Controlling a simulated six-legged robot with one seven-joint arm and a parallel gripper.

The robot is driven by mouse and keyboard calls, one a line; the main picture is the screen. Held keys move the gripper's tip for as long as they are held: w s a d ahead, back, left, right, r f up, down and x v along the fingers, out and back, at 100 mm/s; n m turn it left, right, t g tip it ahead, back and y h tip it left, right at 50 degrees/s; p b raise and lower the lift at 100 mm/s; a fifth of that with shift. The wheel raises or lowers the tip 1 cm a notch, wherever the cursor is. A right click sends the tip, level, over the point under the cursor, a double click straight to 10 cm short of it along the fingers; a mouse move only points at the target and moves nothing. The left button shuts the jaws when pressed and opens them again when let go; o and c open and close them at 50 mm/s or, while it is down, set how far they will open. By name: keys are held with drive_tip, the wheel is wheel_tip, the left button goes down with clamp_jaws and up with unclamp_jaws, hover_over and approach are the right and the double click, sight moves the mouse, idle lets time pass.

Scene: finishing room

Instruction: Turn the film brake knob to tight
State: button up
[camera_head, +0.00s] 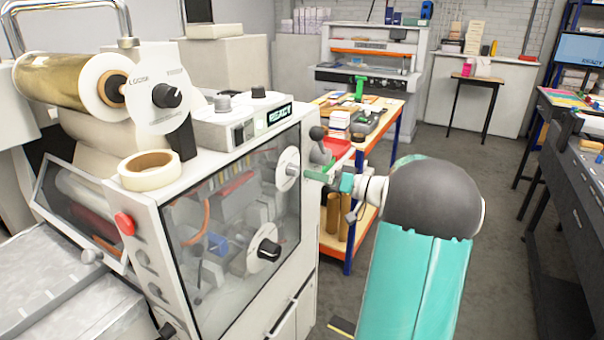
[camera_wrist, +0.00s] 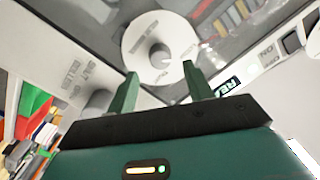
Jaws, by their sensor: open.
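The film brake knob (camera_head: 167,95) is a black knob on a white round dial beside the gold film roll, high on the machine at the left. "LOOSE" reads at the dial's left; its other lettering and the exact pointer angle are too small to tell. My gripper (camera_head: 318,174) is well to the right of it, at the machine's right front corner, close to another white dial (camera_head: 287,171) with a grey knob. In the wrist view my gripper (camera_wrist: 160,75) is open, its two green fingers apart, with that grey knob (camera_wrist: 159,55) beyond the gap.
The machine's glass front (camera_head: 225,220) carries another black-knobbed dial (camera_head: 268,249). A loaded cart (camera_head: 388,141) stands behind my gripper. Grey floor is open at the right.

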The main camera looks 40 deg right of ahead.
sight(298, 172)
drive_tip(key=x, duration=0.5)
drive_tip(key=c, duration=1)
drive_tip(key=shift+o, duration=0.2)
